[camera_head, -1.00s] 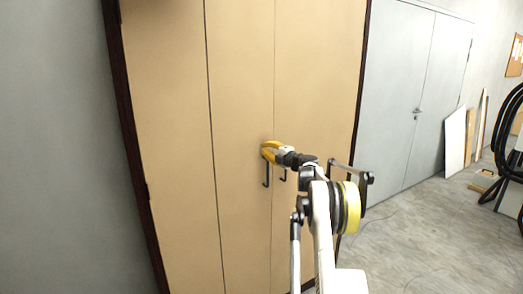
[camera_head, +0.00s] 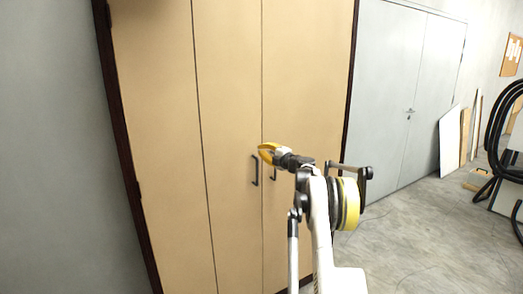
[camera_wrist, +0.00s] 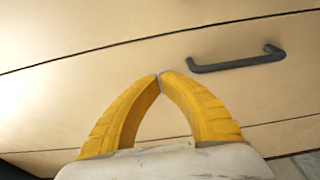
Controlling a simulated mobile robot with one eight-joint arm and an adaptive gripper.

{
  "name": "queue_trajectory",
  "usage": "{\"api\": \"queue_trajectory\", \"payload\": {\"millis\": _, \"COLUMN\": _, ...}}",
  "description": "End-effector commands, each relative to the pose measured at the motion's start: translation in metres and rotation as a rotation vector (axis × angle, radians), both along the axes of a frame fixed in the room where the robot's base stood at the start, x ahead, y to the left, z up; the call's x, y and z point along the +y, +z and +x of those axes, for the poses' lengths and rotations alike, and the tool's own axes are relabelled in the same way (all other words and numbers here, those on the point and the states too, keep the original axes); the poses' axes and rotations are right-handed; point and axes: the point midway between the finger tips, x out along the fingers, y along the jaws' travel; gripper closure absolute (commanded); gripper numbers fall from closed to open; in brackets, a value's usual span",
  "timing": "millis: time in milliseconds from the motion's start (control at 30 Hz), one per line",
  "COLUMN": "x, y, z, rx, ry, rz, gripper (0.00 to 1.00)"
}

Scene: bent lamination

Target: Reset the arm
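My gripper (camera_head: 266,152) has yellow fingers and is in front of the tan cabinet doors (camera_head: 228,80) in the head view. In the wrist view my gripper (camera_wrist: 160,76) shows its two fingertips touching, with nothing between them. A dark handle (camera_wrist: 237,61) lies to the right of the fingertips in the wrist view, apart from them. In the head view one dark handle (camera_head: 255,170) is just below and left of the fingers. A second handle (camera_head: 273,174) is partly hidden behind my gripper. The cabinet doors look closed.
A grey double door (camera_head: 408,95) stands to the right of the cabinet. White and wooden boards (camera_head: 450,140) lean on the wall there. Black hoses (camera_head: 497,125) are at the right edge. The grey floor (camera_head: 410,235) between is largely clear.

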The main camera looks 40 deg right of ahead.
Motion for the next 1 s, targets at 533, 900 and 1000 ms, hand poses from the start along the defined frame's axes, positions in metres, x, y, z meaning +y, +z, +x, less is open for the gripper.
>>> {"api": "queue_trajectory", "payload": {"millis": 533, "x": -0.05, "y": 0.002, "z": -0.072, "rx": 0.0, "ry": -0.004, "rz": 0.0, "gripper": 1.0}}
{"api": "queue_trajectory", "payload": {"millis": 900, "x": -0.028, "y": 0.04, "z": -0.058, "rx": -0.049, "ry": -0.034, "rz": 0.041, "gripper": 1.0}}
{"api": "queue_trajectory", "payload": {"millis": 1000, "x": 0.006, "y": 0.094, "z": -0.043, "rx": -0.116, "ry": -0.09, "rz": 0.121, "gripper": 1.0}}
